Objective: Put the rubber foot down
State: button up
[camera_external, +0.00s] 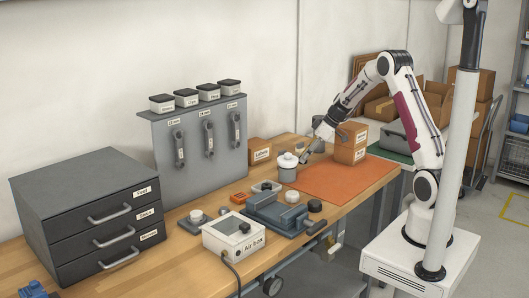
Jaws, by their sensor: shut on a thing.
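My gripper (304,158) is at the end of my white arm, low over the left part of the orange mat (352,177). It is close to the right side of a white lidded pot (288,168). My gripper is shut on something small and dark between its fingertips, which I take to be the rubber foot. Its shape is too small to make out here. I cannot tell whether it touches the mat or hangs just above it.
Brown boxes (351,143) stand behind the mat. A blue-grey fixture (278,214) and a white air box (234,238) are left of the mat. A dark drawer cabinet (95,215) fills the bench's left end. The mat's front half is clear.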

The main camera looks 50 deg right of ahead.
aim_at(306, 162)
jog(key=shift+f, duration=1.85)
jog(key=shift+f, duration=0.1)
jog(key=o, duration=0.9)
jog(key=shift+d+r, duration=0.1)
jog(key=shift+r, duration=0.25)
jog(key=v, duration=1.1)
jog(key=shift+s+r, duration=0.2)
